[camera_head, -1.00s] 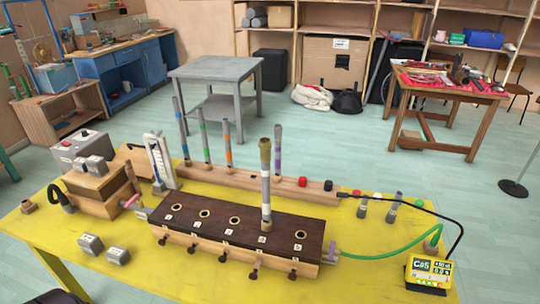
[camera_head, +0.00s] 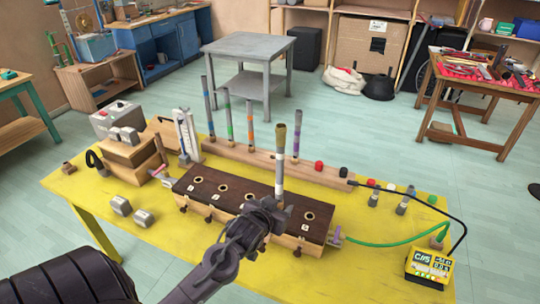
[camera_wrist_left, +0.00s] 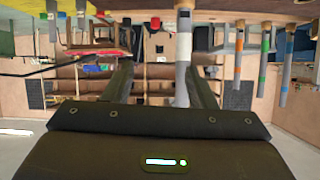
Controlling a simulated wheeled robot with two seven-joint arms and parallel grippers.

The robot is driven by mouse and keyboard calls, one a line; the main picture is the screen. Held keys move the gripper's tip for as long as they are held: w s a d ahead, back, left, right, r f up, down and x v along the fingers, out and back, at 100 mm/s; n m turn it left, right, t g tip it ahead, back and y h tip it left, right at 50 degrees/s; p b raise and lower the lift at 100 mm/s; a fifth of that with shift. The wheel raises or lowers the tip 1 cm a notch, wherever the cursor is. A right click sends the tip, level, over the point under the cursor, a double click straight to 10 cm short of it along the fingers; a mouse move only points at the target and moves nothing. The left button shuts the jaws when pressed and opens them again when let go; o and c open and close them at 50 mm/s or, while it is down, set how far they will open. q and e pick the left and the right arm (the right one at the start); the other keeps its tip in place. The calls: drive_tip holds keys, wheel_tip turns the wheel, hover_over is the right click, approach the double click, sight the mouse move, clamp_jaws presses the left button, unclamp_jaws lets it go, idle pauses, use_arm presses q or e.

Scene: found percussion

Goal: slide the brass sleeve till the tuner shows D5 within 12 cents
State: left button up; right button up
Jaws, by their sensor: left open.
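The brass sleeve (camera_head: 281,138) is the tan-gold upper part of an upright tube (camera_head: 279,180) with pale bands. The tube stands in a hole of the dark-topped wooden block (camera_head: 225,196). The yellow tuner (camera_head: 430,265) at the front right shows C#5; its smaller cents figure is too blurred to read surely. My left gripper (camera_head: 276,207) is open, low in front of the tube and overlapping the block. In the left wrist view, inverted, the two dark fingers (camera_wrist_left: 164,85) are apart with a pale tube (camera_wrist_left: 182,75) showing between them; contact cannot be told. My right gripper is out of view.
A rail (camera_head: 240,158) with several banded tubes stands behind the block. Wooden boxes (camera_head: 130,150) and grey weights (camera_head: 143,218) are on the left. A green hose (camera_head: 385,243) and black cable run on the right. The yellow table (camera_head: 340,275) is clear at front centre.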

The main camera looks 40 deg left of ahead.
sight(279, 131)
use_arm(q)
drive_tip(key=w+a+r+n+t+y, duration=0.1)
drive_tip(key=w+a+r+t, duration=0.15)
drive_tip(key=r, duration=0.55)
drive_tip(key=w+a+r+t, duration=0.1)
drive_tip(key=a+r+t, duration=0.15)
drive_tip(key=r, duration=0.65)
drive_tip(key=shift+y, duration=0.4)
drive_tip(key=p+x, duration=0.3)
drive_tip(key=x, duration=0.3)
drive_tip(key=shift+w+d, duration=0.1)
drive_tip(key=shift+d, duration=0.05)
drive_tip(key=shift+w+p, duration=0.3)
drive_tip(key=shift+w, duration=0.15)
drive_tip(key=c, duration=1)
drive_tip(key=shift+f, duration=0.15)
drive_tip(key=shift+c, duration=0.2)
drive_tip(key=shift+f, duration=0.4)
drive_tip(key=o, duration=1)
